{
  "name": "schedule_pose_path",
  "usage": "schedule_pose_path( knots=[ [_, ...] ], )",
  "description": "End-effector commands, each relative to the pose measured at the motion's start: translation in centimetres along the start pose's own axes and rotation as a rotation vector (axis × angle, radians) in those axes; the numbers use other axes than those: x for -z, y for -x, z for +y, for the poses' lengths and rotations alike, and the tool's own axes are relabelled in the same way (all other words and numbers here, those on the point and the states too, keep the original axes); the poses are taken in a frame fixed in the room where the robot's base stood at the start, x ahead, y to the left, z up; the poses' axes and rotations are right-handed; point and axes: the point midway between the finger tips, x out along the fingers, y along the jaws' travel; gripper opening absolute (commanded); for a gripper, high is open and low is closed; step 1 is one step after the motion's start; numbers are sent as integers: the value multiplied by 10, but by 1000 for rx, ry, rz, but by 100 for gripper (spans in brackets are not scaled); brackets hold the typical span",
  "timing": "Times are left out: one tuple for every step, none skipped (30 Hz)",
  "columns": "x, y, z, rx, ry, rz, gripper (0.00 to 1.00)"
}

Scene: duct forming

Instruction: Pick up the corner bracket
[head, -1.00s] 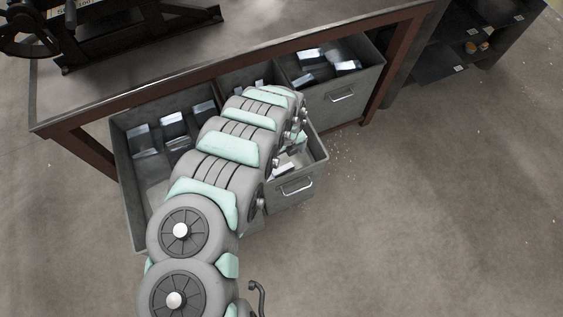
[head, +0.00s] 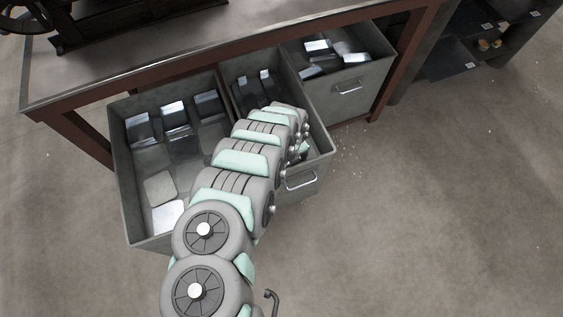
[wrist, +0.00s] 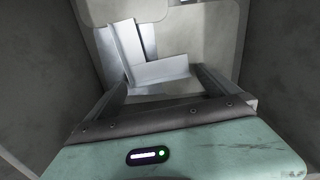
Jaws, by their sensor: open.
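The corner bracket (wrist: 160,70) is an L-shaped, light grey metal piece. In the wrist view it lies inside a grey bin, just beyond my fingertips. My gripper (wrist: 162,90) is open, with one finger at each side of the view and nothing held between them. The bracket shows in the space ahead of and between the fingers; I see no clear contact. In the head view my arm reaches into the middle drawer (head: 313,160) and hides my gripper and most of the inside there.
Grey drawer walls stand close on both sides in the wrist view. The left drawer (head: 121,185) holds several metal pieces, and the right drawer (head: 372,92) holds several more. The workbench (head: 200,45) edge runs above the drawers. Open floor lies to the right.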

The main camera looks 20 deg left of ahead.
Motion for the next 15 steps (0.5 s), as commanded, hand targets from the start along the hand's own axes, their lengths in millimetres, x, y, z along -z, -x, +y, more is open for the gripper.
schedule_pose_path(
  knots=[
    [0, 1, 0, 0, 0, -1, 100],
    [0, 2, 0, 0, 0, -1, 100],
    [0, 2, 0, 0, -1, -1, 100],
    [0, 2, 0, 0, 0, -1, 99],
    [0, 2, 0, 0, -1, -1, 97],
    [0, 2, 0, 0, -1, -1, 93],
    [0, 2, 0, 0, -1, -1, 91],
    [0, 2, 0, 0, -1, -1, 89],
    [0, 2, 0, 0, -1, -1, 85],
    [0, 2, 0, 0, -1, 0, 83],
    [0, 2, 0, 0, -1, 0, 80],
    [0, 2, 0, 0, -1, -1, 77],
    [0, 2, 0, 0, -1, -1, 75],
    [0, 2, 0, 0, -1, -1, 72],
    [0, 2, 0, 0, -1, 0, 69]
  ],
)
